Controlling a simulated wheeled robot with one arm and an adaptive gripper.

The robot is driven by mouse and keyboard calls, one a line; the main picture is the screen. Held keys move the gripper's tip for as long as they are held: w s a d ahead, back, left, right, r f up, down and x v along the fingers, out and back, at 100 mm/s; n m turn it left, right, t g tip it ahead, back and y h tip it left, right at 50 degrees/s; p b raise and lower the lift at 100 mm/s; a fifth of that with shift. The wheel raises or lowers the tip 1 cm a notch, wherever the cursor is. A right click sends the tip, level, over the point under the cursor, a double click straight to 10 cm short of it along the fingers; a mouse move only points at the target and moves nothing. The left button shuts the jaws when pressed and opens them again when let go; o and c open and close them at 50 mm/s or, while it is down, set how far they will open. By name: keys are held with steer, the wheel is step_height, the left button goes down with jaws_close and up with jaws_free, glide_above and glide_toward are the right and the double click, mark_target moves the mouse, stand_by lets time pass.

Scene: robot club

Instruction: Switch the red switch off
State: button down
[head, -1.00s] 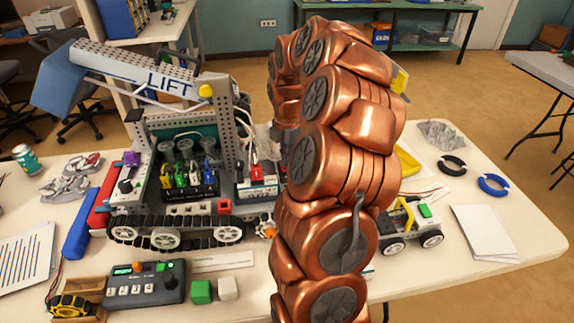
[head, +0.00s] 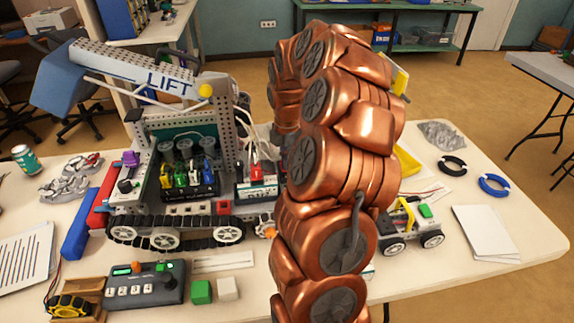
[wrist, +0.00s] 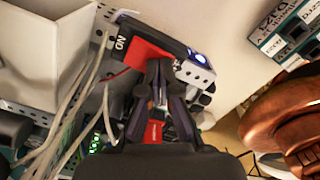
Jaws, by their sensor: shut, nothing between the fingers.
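The red switch (wrist: 148,52) shows in the wrist view, on a dark housing beside a white "ON" label (wrist: 120,42). A blue-white light (wrist: 199,58) glows on the housing to its right. My gripper (wrist: 158,75) is shut and empty, with its dark fingertips at the lower right part of the red switch. I cannot tell whether they touch it. The fingers hide part of the switch. In the head view my copper-coloured arm hides the gripper, and I cannot make out the switch there for sure.
A tracked model machine with a "LIFT" boom (head: 150,75) stands on the white table (head: 500,270). Loose cables (wrist: 90,95) run left of the switch. A grey control box (head: 144,285), a green block (head: 201,291) and a small wheeled car (head: 410,232) sit nearby.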

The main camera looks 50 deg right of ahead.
steer(key=shift+f, duration=0.15)
steer(key=shift+r+p, duration=1.35)
steer(key=shift+r, duration=2.2)
steer(key=s+a+r+m, duration=0.2)
steer(key=s+a+m, duration=0.1)
steer(key=a, duration=0.8)
steer(key=s+a+r+m, duration=0.3)
steer(key=a, duration=0.8)
steer(key=s+a+f+m+g, duration=0.1)
steer(key=s+a+m, duration=0.4)
steer(key=s, duration=0.4)
steer(key=s+a+f+m, duration=0.2)
steer(key=s+a+m, duration=0.3)
steer(key=s, duration=0.3)
steer(key=shift+s+a+f+m+g, duration=0.2)
steer(key=shift+s+f+m+g, duration=0.1)
steer(key=shift+s+g, duration=0.1)
